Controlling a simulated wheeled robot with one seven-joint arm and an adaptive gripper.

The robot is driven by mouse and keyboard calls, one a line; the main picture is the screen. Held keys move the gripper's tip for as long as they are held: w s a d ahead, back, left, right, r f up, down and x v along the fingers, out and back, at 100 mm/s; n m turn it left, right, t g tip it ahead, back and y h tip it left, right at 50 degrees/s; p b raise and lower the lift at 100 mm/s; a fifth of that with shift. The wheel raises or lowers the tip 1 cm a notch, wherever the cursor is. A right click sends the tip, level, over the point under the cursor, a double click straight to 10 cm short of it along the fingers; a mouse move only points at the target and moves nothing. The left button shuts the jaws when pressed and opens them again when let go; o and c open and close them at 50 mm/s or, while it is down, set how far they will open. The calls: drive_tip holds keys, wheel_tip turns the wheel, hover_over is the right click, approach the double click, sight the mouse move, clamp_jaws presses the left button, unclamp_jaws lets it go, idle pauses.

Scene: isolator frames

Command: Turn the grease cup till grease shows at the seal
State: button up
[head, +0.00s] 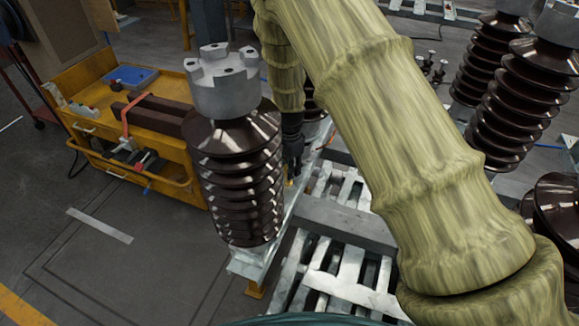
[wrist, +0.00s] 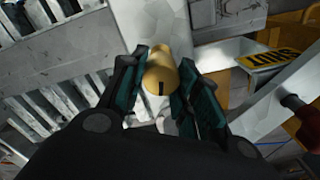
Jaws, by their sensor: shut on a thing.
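The grease cup (wrist: 160,76) is a brass-yellow cylinder with a dark mark on its near face, in the middle of the wrist view. My gripper (wrist: 163,70) has its two dark, teal-padded fingers on either side of it, shut on it. In the head view my gripper (head: 292,160) reaches down behind a brown insulator (head: 237,185), beside the grey steel frame. Only a small yellow bit shows below it there. The seal is hidden, and I cannot make out any grease.
The ribbed insulator with a grey castellated cap (head: 222,80) stands close left of my gripper. More brown insulators (head: 525,85) stand at right. Slatted metal (head: 340,270) lies below. A yellow cart (head: 165,165) is at left. A red-tipped rod (wrist: 303,115) lies right in the wrist view.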

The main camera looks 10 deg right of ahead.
drive_tip(key=shift+r+m, duration=0.1)
drive_tip(key=shift+m, duration=0.2)
drive_tip(key=o, duration=1)
wheel_tip(320, 180, up, 12)
idle(0.4)
drive_tip(key=shift+d, duration=0.1)
